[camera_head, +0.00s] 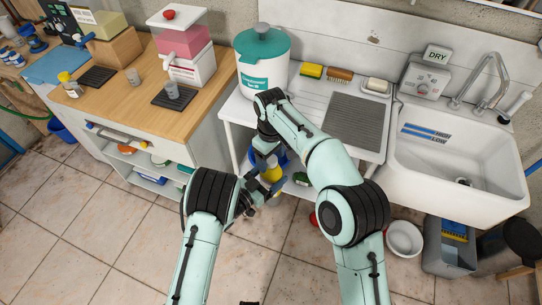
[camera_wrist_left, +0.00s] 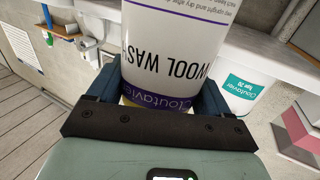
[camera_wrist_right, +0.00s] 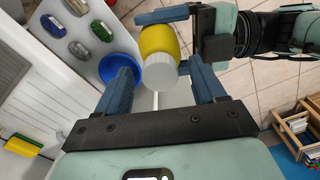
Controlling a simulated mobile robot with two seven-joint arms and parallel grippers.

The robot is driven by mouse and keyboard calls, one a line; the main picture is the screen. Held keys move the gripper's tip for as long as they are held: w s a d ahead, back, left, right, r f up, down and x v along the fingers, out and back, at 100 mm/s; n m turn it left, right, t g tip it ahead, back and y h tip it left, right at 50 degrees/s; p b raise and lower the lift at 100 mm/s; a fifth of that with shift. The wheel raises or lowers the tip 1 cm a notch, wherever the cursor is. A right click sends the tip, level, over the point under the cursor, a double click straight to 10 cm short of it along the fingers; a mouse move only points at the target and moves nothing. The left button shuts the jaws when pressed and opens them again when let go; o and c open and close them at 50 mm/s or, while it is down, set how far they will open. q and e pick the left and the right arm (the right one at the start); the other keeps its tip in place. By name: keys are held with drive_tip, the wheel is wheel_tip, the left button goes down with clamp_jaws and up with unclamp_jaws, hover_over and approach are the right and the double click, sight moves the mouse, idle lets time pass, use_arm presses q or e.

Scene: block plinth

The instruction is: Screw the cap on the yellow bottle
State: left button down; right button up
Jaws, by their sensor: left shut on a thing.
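The yellow bottle (camera_wrist_right: 158,40) is between the fingers of my left gripper (camera_wrist_right: 178,30), which is shut on it. In the left wrist view its white "WOOL WASH" label (camera_wrist_left: 165,45) fills the space between the fingers. In the head view the bottle (camera_head: 271,173) is partly hidden by my arms. A pale grey-white cap (camera_wrist_right: 172,73) is at the bottle's top end. My right gripper (camera_wrist_right: 160,72) is open, with its fingers apart on either side of the cap. Gaps show beside the cap; I cannot tell whether the cap is threaded.
The bottle is held in front of the white drainer table (camera_head: 230,105), above the tiled floor. A teal-lidded tub (camera_head: 262,70) stands on it. The sink (camera_head: 465,155) is right, the wooden counter (camera_head: 120,85) left. A blue bowl (camera_wrist_right: 121,69) is below.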

wheel_tip(320, 180, up, 12)
idle(0.7)
idle(0.5)
